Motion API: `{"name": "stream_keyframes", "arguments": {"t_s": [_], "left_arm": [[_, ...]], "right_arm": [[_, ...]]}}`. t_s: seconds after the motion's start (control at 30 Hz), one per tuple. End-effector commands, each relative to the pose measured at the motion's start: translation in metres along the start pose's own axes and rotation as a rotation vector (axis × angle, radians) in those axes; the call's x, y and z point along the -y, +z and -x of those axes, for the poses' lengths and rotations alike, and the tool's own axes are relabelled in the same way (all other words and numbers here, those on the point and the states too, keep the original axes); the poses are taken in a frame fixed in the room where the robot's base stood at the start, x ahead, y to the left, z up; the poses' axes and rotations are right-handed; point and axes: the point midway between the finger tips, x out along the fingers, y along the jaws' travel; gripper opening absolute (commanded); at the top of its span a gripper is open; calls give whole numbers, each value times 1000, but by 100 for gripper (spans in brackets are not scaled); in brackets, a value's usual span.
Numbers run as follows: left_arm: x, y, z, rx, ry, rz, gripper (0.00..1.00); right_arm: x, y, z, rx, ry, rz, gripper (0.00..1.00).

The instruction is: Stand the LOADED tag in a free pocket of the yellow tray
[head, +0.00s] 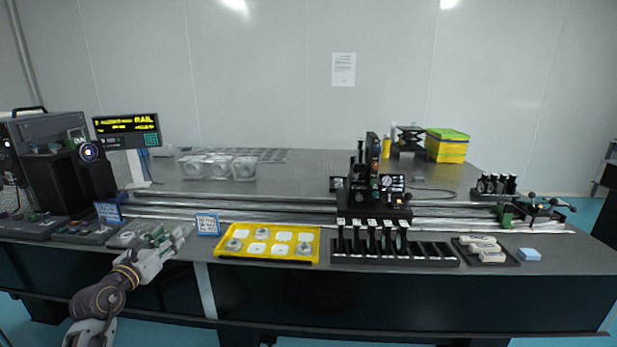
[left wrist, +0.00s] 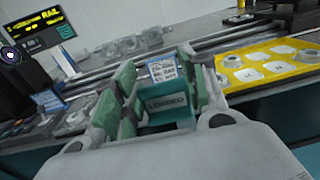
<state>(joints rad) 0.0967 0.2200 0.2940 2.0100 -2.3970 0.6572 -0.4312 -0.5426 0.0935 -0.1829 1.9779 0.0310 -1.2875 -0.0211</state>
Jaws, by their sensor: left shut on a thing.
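My left gripper (head: 172,240) is above the table's front edge, left of the yellow tray. The tag's lower part is hidden by the gripper. The yellow tray (head: 265,261) lies to the right of the gripper and also shows in the left wrist view (left wrist: 240,86). Silvery round parts sit in some of its pockets, one at front left (head: 234,245) and one at front right (head: 303,249). Several other pockets show only white squares. My right gripper is not in view.
A small blue-and-white sign (head: 208,224) stands between gripper and tray, near the tray's left end. A black rack of posts (head: 395,258) stands right of the tray. Long metal rails (head: 270,213) run behind it. A control box with a lens (head: 88,152) stands at left.

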Motion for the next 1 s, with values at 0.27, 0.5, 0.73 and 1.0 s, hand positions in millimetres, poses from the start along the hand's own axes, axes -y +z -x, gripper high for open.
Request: {"name": "stream_keyframes", "arguments": {"t_s": [0.27,0.5,0.73,1.0], "left_arm": [[47,29,6,5,-126,-2,29],[123,54,18,1,-308,-6,29],[201,57,44,-2,-499,-5,29],[284,36,86,-4,-705,-1,29]], "right_arm": [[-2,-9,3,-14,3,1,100],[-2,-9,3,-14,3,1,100],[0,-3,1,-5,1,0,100],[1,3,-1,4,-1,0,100]]}}
